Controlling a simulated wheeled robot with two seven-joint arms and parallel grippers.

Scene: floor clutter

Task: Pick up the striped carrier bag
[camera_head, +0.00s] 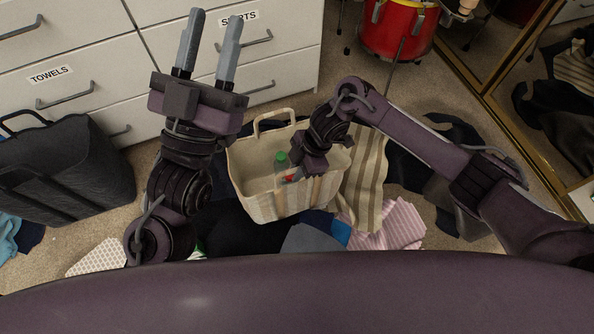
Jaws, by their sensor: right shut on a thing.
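The striped carrier bag (262,205), cream with tan stripes, stands open on the carpet in the middle of the head view. Its back handle (274,117) stands up. A bottle with a green cap (281,159) and some red shows inside it. My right gripper (293,178) points down at the bag's near rim and is shut on the bag there; its wrist hides much of the fingers and the grip. My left gripper (209,47) is open and empty, its fingers pointing up the picture in front of the drawers, apart from the bag.
White drawers (90,45) stand behind. A dark bag (60,165) is at the left. Striped cloth (365,180), pink cloth (395,225) and dark clothes (240,232) lie around the bag. A red drum (395,28) and a gold-framed mirror (510,55) are at the right.

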